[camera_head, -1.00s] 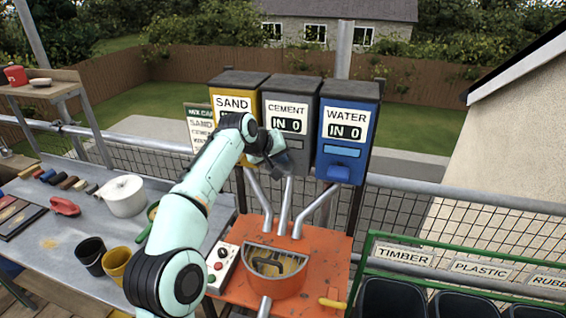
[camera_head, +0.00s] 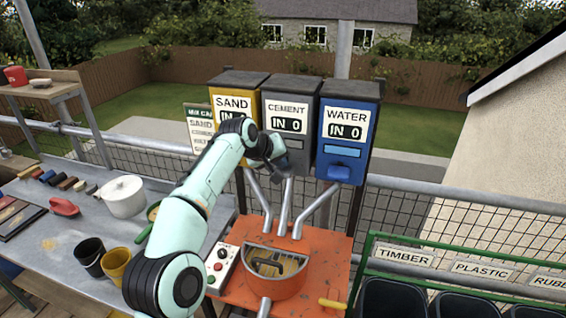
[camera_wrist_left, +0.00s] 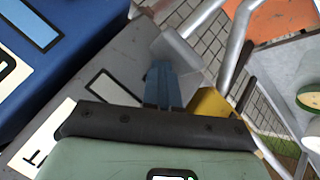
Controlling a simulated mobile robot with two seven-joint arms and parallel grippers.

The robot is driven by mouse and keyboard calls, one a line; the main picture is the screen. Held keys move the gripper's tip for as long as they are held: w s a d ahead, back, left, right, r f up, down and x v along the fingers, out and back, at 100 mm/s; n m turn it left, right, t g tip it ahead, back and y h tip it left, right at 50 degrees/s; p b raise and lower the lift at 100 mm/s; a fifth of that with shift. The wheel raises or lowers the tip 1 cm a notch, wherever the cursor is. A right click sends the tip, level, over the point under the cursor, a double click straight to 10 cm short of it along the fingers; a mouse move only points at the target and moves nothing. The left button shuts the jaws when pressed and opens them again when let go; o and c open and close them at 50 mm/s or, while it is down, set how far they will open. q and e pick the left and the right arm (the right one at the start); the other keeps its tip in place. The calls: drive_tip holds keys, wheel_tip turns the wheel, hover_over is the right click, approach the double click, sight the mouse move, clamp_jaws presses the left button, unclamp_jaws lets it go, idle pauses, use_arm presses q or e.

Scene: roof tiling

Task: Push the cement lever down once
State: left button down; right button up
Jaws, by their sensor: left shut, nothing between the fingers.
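The grey cement dispenser (camera_head: 306,106) stands between the yellow sand dispenser (camera_head: 228,80) and the blue water dispenser (camera_head: 350,98). Its display (camera_head: 286,124) reads "IN 0". My left gripper (camera_head: 284,172) is at the lower front of the cement dispenser and hides its lever in the head view. In the left wrist view the blue fingers (camera_wrist_left: 164,84) are shut with nothing between them. Their tips are close to a grey block, seemingly the cement lever (camera_wrist_left: 178,50); I cannot tell whether they touch it. My right gripper is out of view.
Metal chutes (camera_head: 286,205) run from the dispensers down to the orange mixer (camera_head: 278,285). A button box (camera_head: 222,268) sits left of it. Buckets (camera_head: 90,256) and a white pot (camera_head: 124,196) stand on the left table. Labelled bins (camera_head: 395,298) are at right.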

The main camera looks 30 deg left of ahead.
sight(289, 139)
use_arm(q)
drive_tip(key=shift+f, duration=0.45)
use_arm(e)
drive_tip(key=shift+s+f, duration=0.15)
use_arm(q)
drive_tip(key=shift+r, duration=0.15)
drive_tip(key=shift+w+r+p, duration=0.1)
drive_tip(key=shift+r+p, duration=1.05)
drive_tip(key=shift+r, duration=0.9)
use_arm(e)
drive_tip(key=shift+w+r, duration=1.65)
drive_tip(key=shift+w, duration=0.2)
use_arm(q)
drive_tip(key=shift+r, duration=0.15)
wheel_tip(289, 139, up, 2)
drive_tip(key=shift+r, duration=0.2)
drive_tip(key=shift+w+r, duration=0.1)
drive_tip(key=shift+r, duration=0.6)
drive_tip(key=shift+s+r, duration=0.2)
drive_tip(key=shift+r, duration=0.3)
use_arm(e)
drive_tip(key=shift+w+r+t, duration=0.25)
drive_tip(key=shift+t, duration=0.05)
